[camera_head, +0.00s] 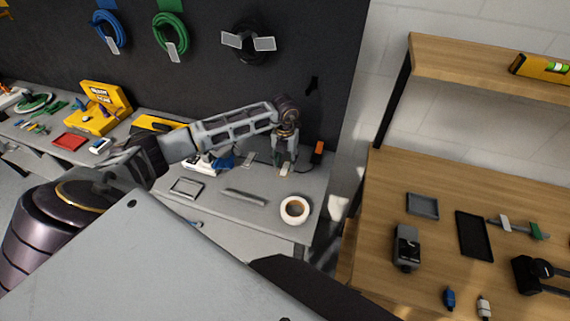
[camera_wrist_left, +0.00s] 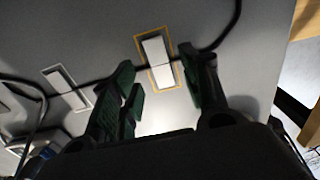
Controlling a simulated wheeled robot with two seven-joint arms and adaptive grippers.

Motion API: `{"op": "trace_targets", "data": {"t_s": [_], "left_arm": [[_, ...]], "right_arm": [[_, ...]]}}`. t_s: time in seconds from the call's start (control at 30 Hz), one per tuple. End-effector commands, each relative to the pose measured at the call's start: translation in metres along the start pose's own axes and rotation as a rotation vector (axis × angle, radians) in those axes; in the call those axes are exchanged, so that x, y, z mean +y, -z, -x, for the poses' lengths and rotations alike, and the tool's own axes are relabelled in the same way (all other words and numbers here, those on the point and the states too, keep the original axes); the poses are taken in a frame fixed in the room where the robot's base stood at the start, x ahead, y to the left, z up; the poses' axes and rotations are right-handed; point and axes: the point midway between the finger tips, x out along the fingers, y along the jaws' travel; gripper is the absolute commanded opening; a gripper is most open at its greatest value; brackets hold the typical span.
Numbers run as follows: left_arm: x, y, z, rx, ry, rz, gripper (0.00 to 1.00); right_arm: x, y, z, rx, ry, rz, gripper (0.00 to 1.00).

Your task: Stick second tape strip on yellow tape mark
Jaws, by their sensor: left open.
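A pale tape strip (camera_wrist_left: 158,62) lies inside the yellow tape mark (camera_wrist_left: 167,34), across a black cable (camera_wrist_left: 222,34) on the grey bench. The strip also shows in the head view (camera_head: 286,170). Another pale strip (camera_wrist_left: 67,87) lies across the cable further left, and it shows in the head view (camera_head: 248,159). My left gripper (camera_head: 285,162) points down over the strip in the yellow mark. In the left wrist view its dark green fingers (camera_wrist_left: 160,75) are open, one on each side of that strip. Contact with the bench is not clear. My right gripper is not in view.
A white tape roll (camera_head: 295,210) stands on the bench near its right end. A grey bar (camera_head: 245,197) and a small grey tray (camera_head: 187,188) lie left of it. An orange-red item (camera_head: 318,152) is close to the gripper's right. A wooden table (camera_head: 385,190) stands right.

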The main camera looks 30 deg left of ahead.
Motion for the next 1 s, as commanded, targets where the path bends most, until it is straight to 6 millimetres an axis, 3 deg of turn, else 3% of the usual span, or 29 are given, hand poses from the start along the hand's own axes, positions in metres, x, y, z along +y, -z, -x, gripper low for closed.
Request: {"op": "trace_targets", "data": {"t_s": [0.4,0.6,1.0], "left_arm": [[0.0,-0.001,0.063,-0.003,0.0,0.001,0.46],[0.0,-0.001,0.085,-0.002,0.001,0.0,0.46],[0.0,0.0,0.094,0.001,0.0,0.0,0.46]], "right_arm": [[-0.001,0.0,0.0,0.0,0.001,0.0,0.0],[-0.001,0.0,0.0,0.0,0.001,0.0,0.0],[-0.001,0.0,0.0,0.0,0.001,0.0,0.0]]}}
